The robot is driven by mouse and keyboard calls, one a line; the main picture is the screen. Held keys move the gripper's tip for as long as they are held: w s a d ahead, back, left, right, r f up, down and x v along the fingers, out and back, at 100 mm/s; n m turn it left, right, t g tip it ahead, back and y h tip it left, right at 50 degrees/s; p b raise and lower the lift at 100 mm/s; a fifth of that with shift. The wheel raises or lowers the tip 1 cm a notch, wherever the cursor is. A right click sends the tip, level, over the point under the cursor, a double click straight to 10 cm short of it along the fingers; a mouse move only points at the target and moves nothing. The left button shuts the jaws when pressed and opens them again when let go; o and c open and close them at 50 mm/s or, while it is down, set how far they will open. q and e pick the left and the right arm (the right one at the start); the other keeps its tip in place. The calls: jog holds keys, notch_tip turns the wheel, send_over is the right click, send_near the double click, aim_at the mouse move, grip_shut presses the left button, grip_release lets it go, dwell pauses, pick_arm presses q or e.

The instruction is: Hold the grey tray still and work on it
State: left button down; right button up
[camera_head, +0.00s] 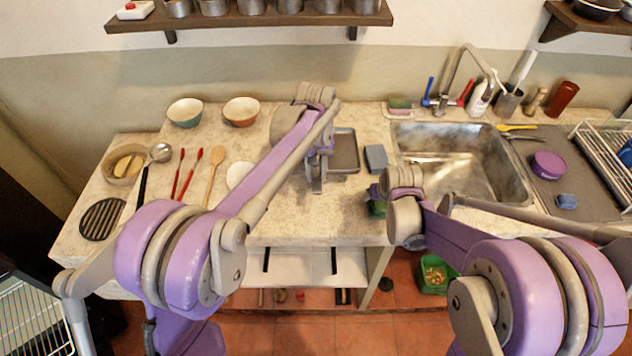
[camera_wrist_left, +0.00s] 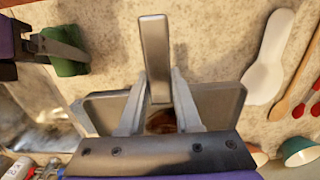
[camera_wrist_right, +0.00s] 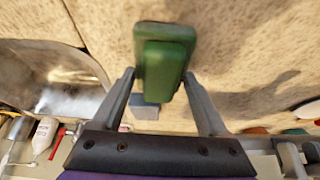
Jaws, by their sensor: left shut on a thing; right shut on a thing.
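The grey tray (camera_head: 345,150) lies on the counter left of the sink, partly hidden behind my left gripper. Its rim also shows in the left wrist view (camera_wrist_left: 218,98). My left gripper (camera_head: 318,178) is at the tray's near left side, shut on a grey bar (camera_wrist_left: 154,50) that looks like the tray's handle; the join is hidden. My right gripper (camera_wrist_right: 160,75) is shut on a green sponge-like block (camera_wrist_right: 164,55), over the counter to the right of the tray and near the counter's front edge. The block (camera_head: 377,209) is mostly hidden by the gripper in the head view.
A blue-grey block (camera_head: 376,158) stands just right of the tray. The sink (camera_head: 460,150) is further right. A white spoon rest (camera_head: 239,175), wooden spoon (camera_head: 215,172), red-handled utensils (camera_head: 185,178) and two bowls (camera_head: 241,111) (camera_head: 185,112) are to the left.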

pick_arm(q)
jog(key=shift+r, duration=0.45)
jog(key=shift+f, duration=0.1)
notch_tip(320, 180, down, 6)
jog(key=shift+w+f, duration=0.1)
jog(key=shift+f, duration=1.9)
jog(key=c, duration=0.6)
grip_release()
